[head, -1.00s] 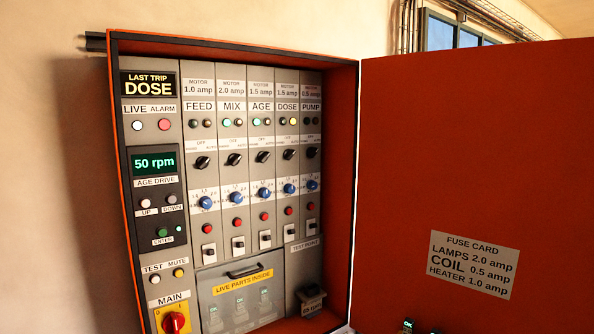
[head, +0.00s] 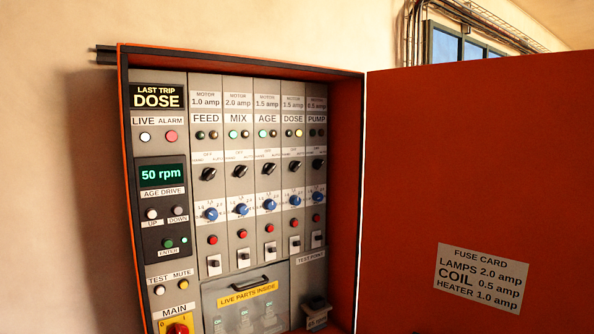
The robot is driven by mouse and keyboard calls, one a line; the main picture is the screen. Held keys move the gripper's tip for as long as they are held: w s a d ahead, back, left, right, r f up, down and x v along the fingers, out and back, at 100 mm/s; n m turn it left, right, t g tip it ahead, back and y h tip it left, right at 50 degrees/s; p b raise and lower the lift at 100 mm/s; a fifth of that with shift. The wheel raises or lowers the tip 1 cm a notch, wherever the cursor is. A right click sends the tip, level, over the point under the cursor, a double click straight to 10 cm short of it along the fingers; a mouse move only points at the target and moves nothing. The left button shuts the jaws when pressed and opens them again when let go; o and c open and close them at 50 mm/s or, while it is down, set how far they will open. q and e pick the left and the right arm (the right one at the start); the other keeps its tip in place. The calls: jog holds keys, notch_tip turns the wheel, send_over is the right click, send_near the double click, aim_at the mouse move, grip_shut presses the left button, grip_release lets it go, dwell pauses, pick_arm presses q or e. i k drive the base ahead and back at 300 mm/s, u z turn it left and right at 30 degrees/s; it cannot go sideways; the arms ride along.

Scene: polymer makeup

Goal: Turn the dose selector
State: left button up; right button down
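The dose selector (head: 295,167) is a black rotary knob in the DOSE column of the open control cabinet, under an OFF / HAND / AUTO label. Its pointer is tilted, but I cannot read its exact position. Above it are two small lamps, and the right one (head: 299,133) glows yellow. Below it are a blue dial (head: 294,199), a red button (head: 293,223) and a small toggle switch. The display at the upper left reads "LAST TRIP DOSE" (head: 157,97). Neither of my grippers shows in the head view.
Similar black selectors sit close by in the FEED, MIX, AGE and PUMP columns. The red cabinet door (head: 470,170) stands open at the right with a fuse card (head: 482,278). A "LIVE PARTS INSIDE" cover (head: 247,305) is below. The cabinet's red rim (head: 240,58) frames the panel.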

aim_at(295, 165)
jog(key=u, duration=1.55)
jog(key=i, duration=1.15)
jog(key=z, duration=1.75)
